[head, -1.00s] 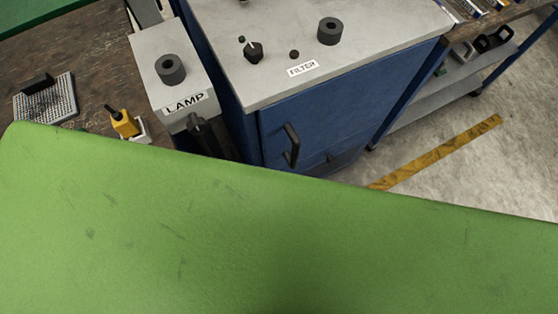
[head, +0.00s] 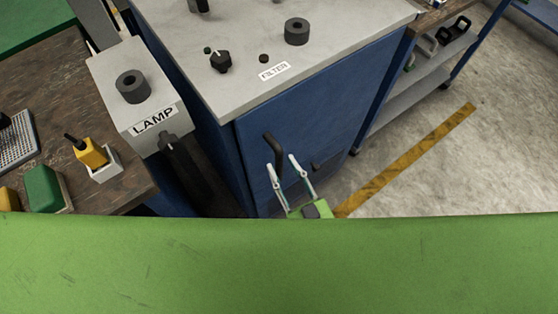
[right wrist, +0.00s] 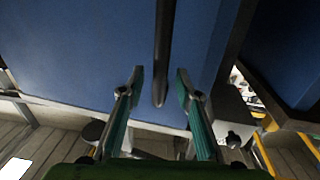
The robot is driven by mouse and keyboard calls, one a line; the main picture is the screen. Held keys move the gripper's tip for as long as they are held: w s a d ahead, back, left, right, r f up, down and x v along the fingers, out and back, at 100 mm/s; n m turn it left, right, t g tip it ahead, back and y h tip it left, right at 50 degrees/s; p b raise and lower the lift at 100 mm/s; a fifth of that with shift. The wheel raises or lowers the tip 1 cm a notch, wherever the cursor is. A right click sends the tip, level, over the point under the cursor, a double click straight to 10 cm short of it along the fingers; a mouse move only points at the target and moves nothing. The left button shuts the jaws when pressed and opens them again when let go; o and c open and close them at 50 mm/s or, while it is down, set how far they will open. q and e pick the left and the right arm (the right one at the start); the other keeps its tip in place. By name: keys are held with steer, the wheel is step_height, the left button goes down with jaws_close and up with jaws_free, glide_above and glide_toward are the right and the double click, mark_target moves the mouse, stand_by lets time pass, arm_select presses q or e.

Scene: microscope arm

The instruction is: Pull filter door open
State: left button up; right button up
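The filter door (head: 325,110) is a blue panel on the front of the grey-topped cabinet, under the FILTER label (head: 274,71). It looks shut. Its dark vertical handle (head: 272,149) is near the door's left edge. My right gripper (head: 281,162) is at the lower part of the handle, fingers pointing up toward the door. In the right wrist view, the gripper (right wrist: 158,84) is open, and the handle (right wrist: 162,60) hangs between and just beyond its two fingers, with gaps on both sides. My left gripper is not in view.
The LAMP box (head: 135,90) with a dark lever (head: 190,175) stands left of the cabinet. A wooden bench (head: 60,110) holds a yellow tool (head: 90,152) and a green block (head: 43,188). A shelf rack (head: 425,70) stands right; floor is clear around the yellow stripe (head: 410,160).

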mark_target(281, 165)
steer(key=shift+b+x, duration=0.3)
steer(key=shift+x, duration=1.2)
steer(key=shift+c, duration=0.3)
jaws_close()
